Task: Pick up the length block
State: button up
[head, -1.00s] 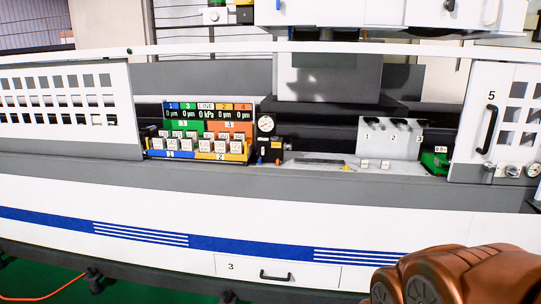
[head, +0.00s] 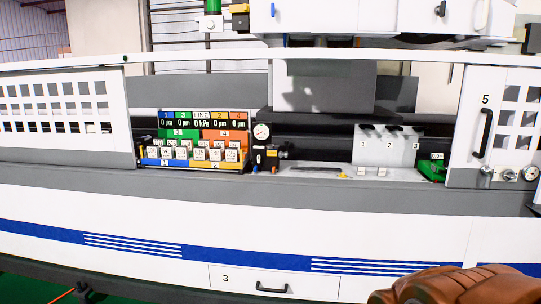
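I cannot tell for sure which piece is the length block. Several small white blocks (head: 181,153) with dark markings stand in rows in a coloured rack (head: 243,164) inside the machine's opening. Two more small whitish blocks, a left one (head: 361,171) and a right one (head: 382,171), sit apart on the grey bed right of the rack. Their markings are too small to read. A copper-brown part of my arm shows at the lower right corner. My gripper is not in view.
A gauge (head: 262,132) stands beside the rack. A grey panel (head: 384,152) numbered 1 to 3 and a green device (head: 432,168) are to the right. Door 5 (head: 486,130) and a perforated left door (head: 60,110) flank the opening. Drawer 3 (head: 262,281) is shut below.

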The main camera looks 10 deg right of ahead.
aim_at(361, 170)
jog(key=z, duration=0.7)
